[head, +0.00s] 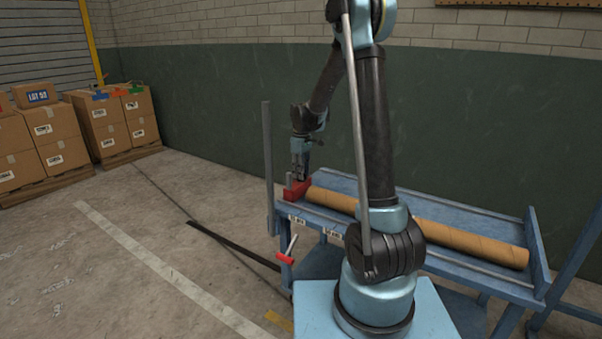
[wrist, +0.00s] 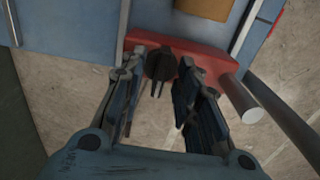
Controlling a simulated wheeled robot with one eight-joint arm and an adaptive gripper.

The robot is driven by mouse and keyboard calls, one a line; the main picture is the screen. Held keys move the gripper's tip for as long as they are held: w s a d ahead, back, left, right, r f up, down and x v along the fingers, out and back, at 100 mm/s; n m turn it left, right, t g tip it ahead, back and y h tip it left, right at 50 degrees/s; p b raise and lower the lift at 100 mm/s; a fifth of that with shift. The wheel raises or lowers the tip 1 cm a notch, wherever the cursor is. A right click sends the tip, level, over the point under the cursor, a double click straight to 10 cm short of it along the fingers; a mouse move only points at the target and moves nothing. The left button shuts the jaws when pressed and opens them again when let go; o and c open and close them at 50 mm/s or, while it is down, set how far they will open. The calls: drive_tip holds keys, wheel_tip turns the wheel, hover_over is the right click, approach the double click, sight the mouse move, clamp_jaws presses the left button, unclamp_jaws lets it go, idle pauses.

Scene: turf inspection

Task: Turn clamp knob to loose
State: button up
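The red clamp (head: 296,188) sits at the left end of the blue bench, by the end of the brown tube. In the wrist view the clamp's red body (wrist: 205,64) lies across the picture beyond my fingers. The black knob (wrist: 159,66) is on its near side, with a narrow tab pointing towards my palm. My gripper (wrist: 157,75) is open, one finger on each side of the knob; I cannot tell whether either finger touches it. In the head view my gripper (head: 299,170) points down just above the clamp, and the knob is not distinguishable there.
The long brown tube (head: 450,240) lies along the blue bench (head: 440,213). A grey upright post (head: 267,160) stands left of the clamp. A red-handled crank (head: 287,258) juts out below. Stacked boxes (head: 85,125) stand far left; the floor between is mostly clear.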

clamp_jaws()
drive_tip(key=shift+m, duration=0.3)
drive_tip(key=m, duration=1)
drive_tip(key=shift+w+m, duration=0.1)
drive_tip(key=shift+m, duration=0.3)
drive_tip(key=m, duration=0.6)
drive_tip(key=shift+d, duration=0.1)
drive_tip(key=m, duration=0.6)
drive_tip(key=shift+m, duration=0.4)
